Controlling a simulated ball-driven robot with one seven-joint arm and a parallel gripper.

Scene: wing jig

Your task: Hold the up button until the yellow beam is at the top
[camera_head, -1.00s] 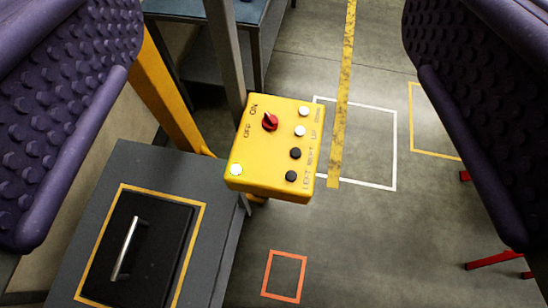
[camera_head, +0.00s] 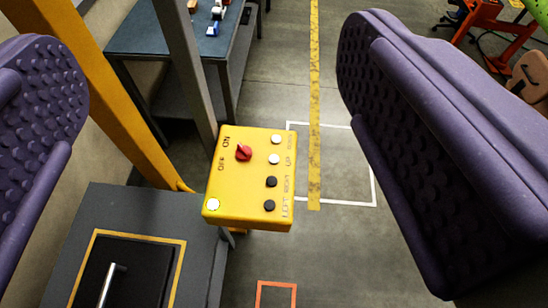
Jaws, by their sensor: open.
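A yellow control box (camera_head: 235,188) stands ahead between the two purple fingers of my open gripper (camera_head: 214,150), apart from both. On its face are a red knob (camera_head: 243,152) by ON/OFF lettering and a column of buttons. The upper two are white; the up button (camera_head: 274,159) appears to be the second, beside the UP lettering. Two black buttons (camera_head: 270,194) sit below, and a white round spot (camera_head: 212,204) is at the lower left. No finger touches the box. A slanted orange-yellow beam (camera_head: 95,90) runs behind at left; I cannot tell whether it is the task's beam.
A grey cabinet (camera_head: 120,205) with a black handled panel stands below left. A grey post (camera_head: 185,65) rises behind the box, and a dark table (camera_head: 150,30) with small items is behind. Floor right of the box is clear, marked by a yellow strip (camera_head: 314,90) and white outline.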

